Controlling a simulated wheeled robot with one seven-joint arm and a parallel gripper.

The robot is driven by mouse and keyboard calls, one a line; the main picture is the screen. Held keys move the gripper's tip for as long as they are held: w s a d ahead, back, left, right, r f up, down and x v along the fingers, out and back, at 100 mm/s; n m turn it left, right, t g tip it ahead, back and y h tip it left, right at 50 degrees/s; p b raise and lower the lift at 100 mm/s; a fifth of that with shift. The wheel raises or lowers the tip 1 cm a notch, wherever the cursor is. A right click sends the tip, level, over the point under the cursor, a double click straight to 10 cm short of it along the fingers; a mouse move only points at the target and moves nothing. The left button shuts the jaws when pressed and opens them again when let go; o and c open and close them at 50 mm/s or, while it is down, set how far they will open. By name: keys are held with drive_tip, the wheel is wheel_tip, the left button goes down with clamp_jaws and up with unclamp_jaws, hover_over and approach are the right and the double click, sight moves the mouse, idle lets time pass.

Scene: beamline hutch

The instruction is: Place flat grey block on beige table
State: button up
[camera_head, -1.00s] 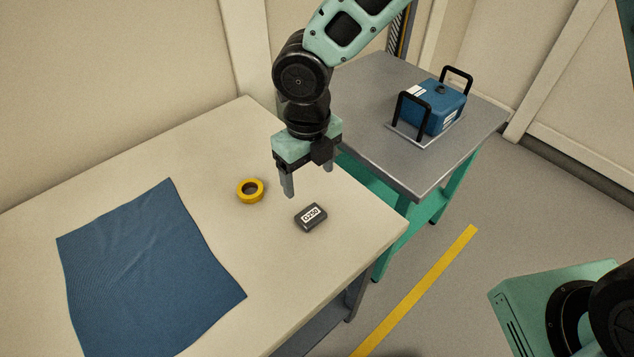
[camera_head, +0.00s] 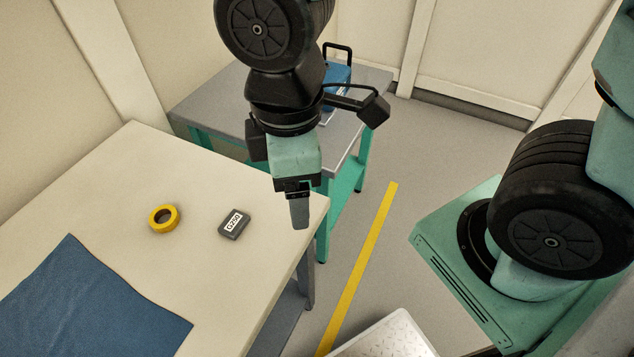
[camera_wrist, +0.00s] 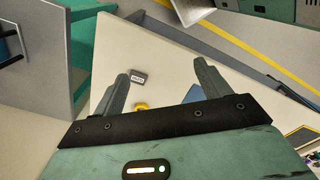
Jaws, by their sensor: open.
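The flat grey block (camera_head: 234,224) with a white label lies on the beige table (camera_head: 196,264), near its right edge. In the wrist view the block (camera_wrist: 138,78) shows beyond my fingers, between them and nearer the left one. My gripper (camera_head: 300,215) is open and empty, in the air at the table's right edge, to the right of the block and apart from it. Both fingers (camera_wrist: 160,88) show in the wrist view. In the head view one finger mostly hides the other.
A yellow tape ring (camera_head: 164,218) lies left of the block. A blue cloth (camera_head: 85,305) covers the table's front left. Behind stands a grey-topped table (camera_head: 215,100) with a blue case (camera_head: 337,75), partly hidden by my arm. A yellow line (camera_head: 360,265) marks the floor.

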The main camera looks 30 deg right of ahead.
drive_tip(key=s+m, duration=0.1)
drive_tip(key=m, duration=0.1)
drive_tip(key=s+d+m, duration=0.1)
drive_tip(key=m, duration=0.1)
drive_tip(key=s+r+m, duration=0.1)
drive_tip(key=m, duration=0.1)
drive_tip(key=shift+d+y, duration=0.3)
idle(0.8)
